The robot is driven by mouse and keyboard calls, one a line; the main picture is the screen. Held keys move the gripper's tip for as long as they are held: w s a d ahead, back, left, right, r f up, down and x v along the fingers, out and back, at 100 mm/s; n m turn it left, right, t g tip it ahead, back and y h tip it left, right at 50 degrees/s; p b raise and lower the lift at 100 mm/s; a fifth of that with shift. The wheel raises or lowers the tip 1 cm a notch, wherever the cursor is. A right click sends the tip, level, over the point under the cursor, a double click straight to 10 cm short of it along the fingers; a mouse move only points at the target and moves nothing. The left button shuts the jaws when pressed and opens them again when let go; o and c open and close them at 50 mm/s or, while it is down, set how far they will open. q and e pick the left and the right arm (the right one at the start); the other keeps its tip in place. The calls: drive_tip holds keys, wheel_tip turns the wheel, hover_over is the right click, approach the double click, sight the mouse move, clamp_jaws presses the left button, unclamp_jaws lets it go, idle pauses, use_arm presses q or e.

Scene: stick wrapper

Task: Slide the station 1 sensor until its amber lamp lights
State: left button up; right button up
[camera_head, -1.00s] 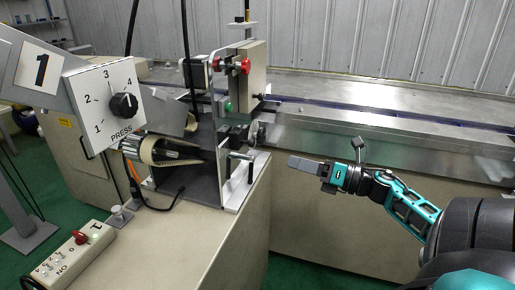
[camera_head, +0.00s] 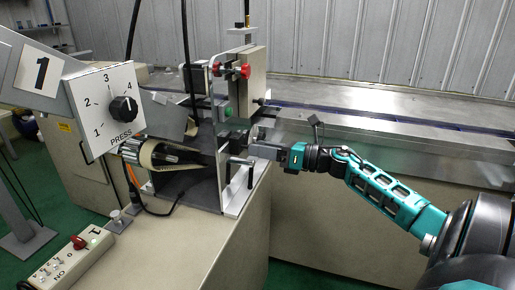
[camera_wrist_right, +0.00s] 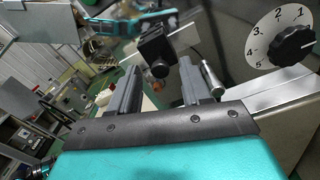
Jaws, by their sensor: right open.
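A small black block (camera_wrist_right: 154,45), which looks like the station 1 sensor, shows in the right wrist view ahead of my fingertips and roughly between them. In the head view a dark block (camera_head: 236,140) on the station matches it, partly hidden. My right gripper (camera_head: 252,150) is at the station's right side, its fingers pointing left at that block. In the wrist view the right gripper (camera_wrist_right: 160,68) has its two grey fingers apart. I cannot tell whether they touch the block. No lit amber lamp is visible. My left gripper is out of view.
A black-handled lever (camera_head: 249,176) sits just below my right gripper. A switch box (camera_head: 72,262) lies at lower left. The steel conveyor (camera_head: 400,130) runs behind.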

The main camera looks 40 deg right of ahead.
drive_tip(key=shift+w+a, duration=0.35)
drive_tip(key=shift+w, duration=0.3)
clamp_jaws()
idle(0.4)
